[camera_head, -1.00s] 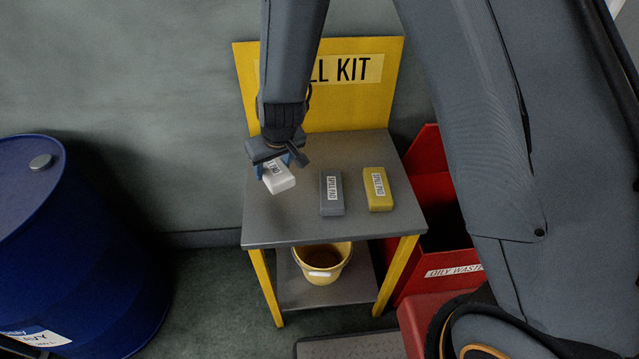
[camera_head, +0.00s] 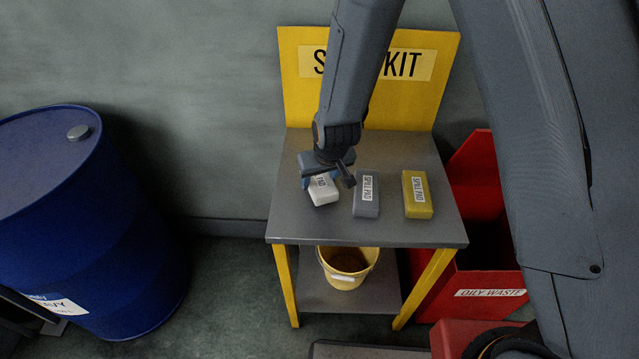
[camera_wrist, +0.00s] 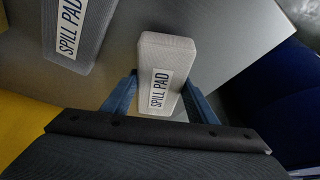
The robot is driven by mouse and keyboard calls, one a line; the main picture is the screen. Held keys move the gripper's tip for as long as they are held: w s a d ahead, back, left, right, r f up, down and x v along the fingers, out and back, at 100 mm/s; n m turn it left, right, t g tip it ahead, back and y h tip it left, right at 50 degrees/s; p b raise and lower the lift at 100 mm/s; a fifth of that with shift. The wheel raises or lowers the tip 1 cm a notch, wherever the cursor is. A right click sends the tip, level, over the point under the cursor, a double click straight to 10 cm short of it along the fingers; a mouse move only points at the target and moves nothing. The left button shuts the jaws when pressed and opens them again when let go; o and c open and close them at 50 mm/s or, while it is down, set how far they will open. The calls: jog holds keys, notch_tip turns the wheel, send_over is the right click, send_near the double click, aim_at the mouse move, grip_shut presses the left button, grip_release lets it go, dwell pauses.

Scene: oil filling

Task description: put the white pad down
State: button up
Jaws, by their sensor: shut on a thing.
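The white spill pad (camera_head: 323,190) is at the left part of the spill kit table's grey top (camera_head: 300,225). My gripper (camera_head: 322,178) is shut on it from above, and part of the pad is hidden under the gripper. In the wrist view the white pad (camera_wrist: 168,62) sits between the two blue fingers of my gripper (camera_wrist: 158,98), with its label facing the camera. The pad is at or very near the table top; I cannot tell whether it touches.
A grey spill pad (camera_head: 367,200) lies close to the right of the white one, then a yellow pad (camera_head: 417,200). A yellow bucket (camera_head: 346,270) stands on the lower shelf. A red oily waste bin (camera_head: 480,270) is right, a blue drum (camera_head: 90,230) left.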

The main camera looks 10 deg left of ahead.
jog(key=shift+f, duration=0.7)
jog(key=shift+f, duration=0.2)
jog(key=o, duration=1.1)
jog(key=shift+s, duration=0.1)
